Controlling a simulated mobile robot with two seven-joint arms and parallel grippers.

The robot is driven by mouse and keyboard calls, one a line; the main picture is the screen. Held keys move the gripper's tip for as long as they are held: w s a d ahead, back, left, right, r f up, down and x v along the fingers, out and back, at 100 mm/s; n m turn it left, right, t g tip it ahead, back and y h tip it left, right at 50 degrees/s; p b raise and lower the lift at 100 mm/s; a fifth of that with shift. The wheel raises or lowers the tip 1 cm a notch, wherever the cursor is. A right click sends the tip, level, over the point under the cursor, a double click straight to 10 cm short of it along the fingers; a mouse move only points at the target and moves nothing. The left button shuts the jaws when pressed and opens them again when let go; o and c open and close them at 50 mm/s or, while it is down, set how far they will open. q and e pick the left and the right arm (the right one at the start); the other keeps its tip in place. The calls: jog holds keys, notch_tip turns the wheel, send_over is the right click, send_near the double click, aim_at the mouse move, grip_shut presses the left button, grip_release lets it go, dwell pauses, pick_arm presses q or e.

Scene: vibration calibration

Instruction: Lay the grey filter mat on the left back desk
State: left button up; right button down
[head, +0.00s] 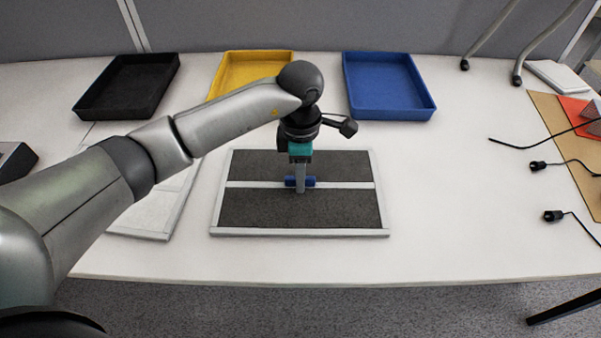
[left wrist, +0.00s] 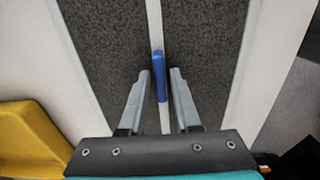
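The grey filter mat (head: 262,211) lies flat on the white desk (head: 465,200), two dark grey panels in a pale frame with a pale bar across the middle. It fills much of the left wrist view (left wrist: 105,45). A blue handle (head: 311,181) sits at the middle of the bar and shows in the left wrist view (left wrist: 158,68). My left gripper (head: 301,190) points down over the handle. In the left wrist view its fingertips (left wrist: 159,72) are apart, one on each side of the handle, with gaps. Part of the handle is hidden by the fingers in the head view.
Black (head: 127,86), yellow (head: 251,70) and blue (head: 389,86) trays stand along the back. A pale flat panel (head: 160,205) lies left of the mat, partly under my arm. Black cables (head: 552,215) lie at the right. The desk between mat and cables is clear.

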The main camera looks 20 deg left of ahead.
pick_arm(q)
jog(key=shift+o, duration=0.9)
notch_tip(320, 180, up, 12)
jog(key=p, duration=0.3)
jog(key=shift+r, duration=0.15)
pick_arm(e)
jog(key=s+d+f, duration=0.1)
jog(key=s+d, duration=0.3)
jog(key=s, duration=0.2)
jog(key=shift+f, duration=0.25)
jog(key=shift+s, duration=0.1)
